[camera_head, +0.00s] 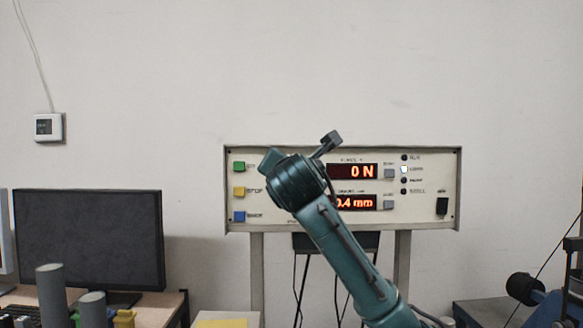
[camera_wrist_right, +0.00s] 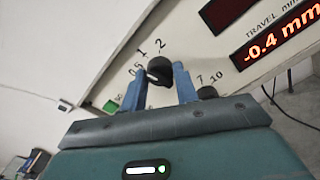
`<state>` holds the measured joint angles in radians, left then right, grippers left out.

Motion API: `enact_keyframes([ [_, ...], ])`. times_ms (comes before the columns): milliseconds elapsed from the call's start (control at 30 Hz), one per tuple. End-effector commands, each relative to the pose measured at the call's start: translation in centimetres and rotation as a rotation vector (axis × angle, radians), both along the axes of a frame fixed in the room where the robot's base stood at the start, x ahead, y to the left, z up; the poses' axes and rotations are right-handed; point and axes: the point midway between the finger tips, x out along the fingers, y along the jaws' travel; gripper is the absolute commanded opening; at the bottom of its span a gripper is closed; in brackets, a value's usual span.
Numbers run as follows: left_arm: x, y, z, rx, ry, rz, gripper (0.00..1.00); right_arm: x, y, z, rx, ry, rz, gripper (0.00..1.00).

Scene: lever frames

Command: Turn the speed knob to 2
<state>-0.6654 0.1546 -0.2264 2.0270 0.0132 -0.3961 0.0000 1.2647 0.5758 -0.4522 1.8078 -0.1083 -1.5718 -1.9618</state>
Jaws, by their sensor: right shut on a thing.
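The speed knob (camera_wrist_right: 158,68) is black and round and stands on the pale panel in the right wrist view. The numbers 0.5, 1, 2, 7 and 10 show around it; 2 is just above it. A white mark shows on its lower left; I cannot tell exactly which number it points to. My right gripper (camera_wrist_right: 160,74) is shut on the knob, one blue finger on each side. In the head view, my right arm covers the knob and the gripper's fingers. My left gripper is not in view.
The control panel (camera_head: 430,222) has green, yellow and blue buttons on its left. Its red displays (camera_head: 352,171) read 0 N and about 0.4 mm, with a minus sign in the wrist view. A black monitor (camera_head: 88,238) stands at left.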

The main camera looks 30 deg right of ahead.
Motion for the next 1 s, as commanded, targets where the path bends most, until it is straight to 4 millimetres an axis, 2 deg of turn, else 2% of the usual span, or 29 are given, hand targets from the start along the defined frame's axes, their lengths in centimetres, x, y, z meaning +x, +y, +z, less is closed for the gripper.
enact_keyframes([
  [700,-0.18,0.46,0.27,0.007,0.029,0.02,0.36,-0.01,0.01,0.03,0.576,-0.353,-0.001,0.07],
  [1000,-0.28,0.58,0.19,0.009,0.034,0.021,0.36,0.0,0.02,-0.01,0.754,-0.463,-0.001,0.07],
])
